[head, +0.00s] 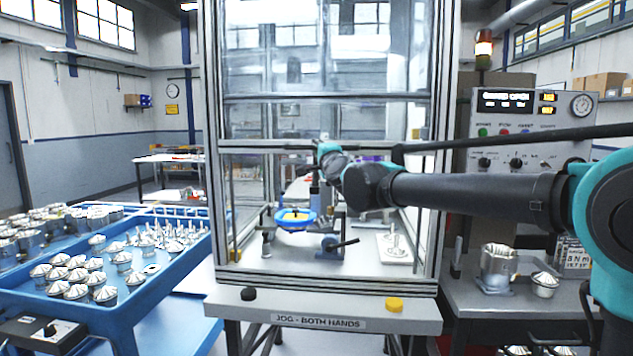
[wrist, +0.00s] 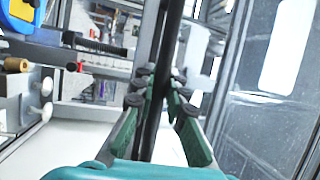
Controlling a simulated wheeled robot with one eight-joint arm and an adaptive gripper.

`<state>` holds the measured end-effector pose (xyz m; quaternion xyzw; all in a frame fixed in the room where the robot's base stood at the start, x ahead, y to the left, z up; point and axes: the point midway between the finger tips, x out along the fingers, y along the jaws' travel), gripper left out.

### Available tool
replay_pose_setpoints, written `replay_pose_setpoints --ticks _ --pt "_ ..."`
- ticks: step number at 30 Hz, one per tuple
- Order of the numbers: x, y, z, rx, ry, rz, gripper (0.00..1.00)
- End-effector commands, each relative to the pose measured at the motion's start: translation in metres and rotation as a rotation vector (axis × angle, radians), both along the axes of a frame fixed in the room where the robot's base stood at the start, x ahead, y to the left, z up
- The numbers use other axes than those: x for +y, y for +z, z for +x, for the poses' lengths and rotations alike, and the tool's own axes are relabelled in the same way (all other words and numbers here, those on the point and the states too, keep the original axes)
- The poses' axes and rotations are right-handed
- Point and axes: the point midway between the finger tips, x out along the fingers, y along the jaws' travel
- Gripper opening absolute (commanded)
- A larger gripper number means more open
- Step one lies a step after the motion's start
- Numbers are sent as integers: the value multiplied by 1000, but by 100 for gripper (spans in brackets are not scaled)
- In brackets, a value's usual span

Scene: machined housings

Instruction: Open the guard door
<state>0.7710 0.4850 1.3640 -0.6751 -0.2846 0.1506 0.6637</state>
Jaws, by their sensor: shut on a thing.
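The guard door (head: 290,120) is a clear panel with metal rails in the front of the framed enclosure. Its lower rail stands well above the enclosure floor, and the space below it looks open. My gripper (head: 322,148) is at this lower rail, near the middle of the front. In the wrist view, my gripper (wrist: 158,98) has its green pads shut on a dark bar, the door handle (wrist: 170,45). The handle is largely hidden by my gripper in the head view.
Inside the enclosure are a blue round fixture (head: 296,219) and a white plate with pins (head: 394,248). A blue tray of machined parts (head: 150,304) stands left. A control panel (head: 520,125) with a display that seems to read "OPEN" stands right, behind my arm.

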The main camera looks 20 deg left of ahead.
Motion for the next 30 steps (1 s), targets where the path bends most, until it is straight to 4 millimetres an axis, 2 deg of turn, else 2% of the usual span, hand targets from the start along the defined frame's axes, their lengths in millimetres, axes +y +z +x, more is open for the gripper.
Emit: replay_pose_setpoints --ticks 1,6,12,18,28,29,30 --pt "0 15 0 0 0 0 0" --pt "0 53 0 0 0 0 0" --pt "0 79 0 0 0 0 0" --pt "0 88 0 0 0 0 0" --pt "0 89 0 0 0 0 0" --pt "0 89 0 0 0 0 16" --pt "0 89 0 0 0 0 21"
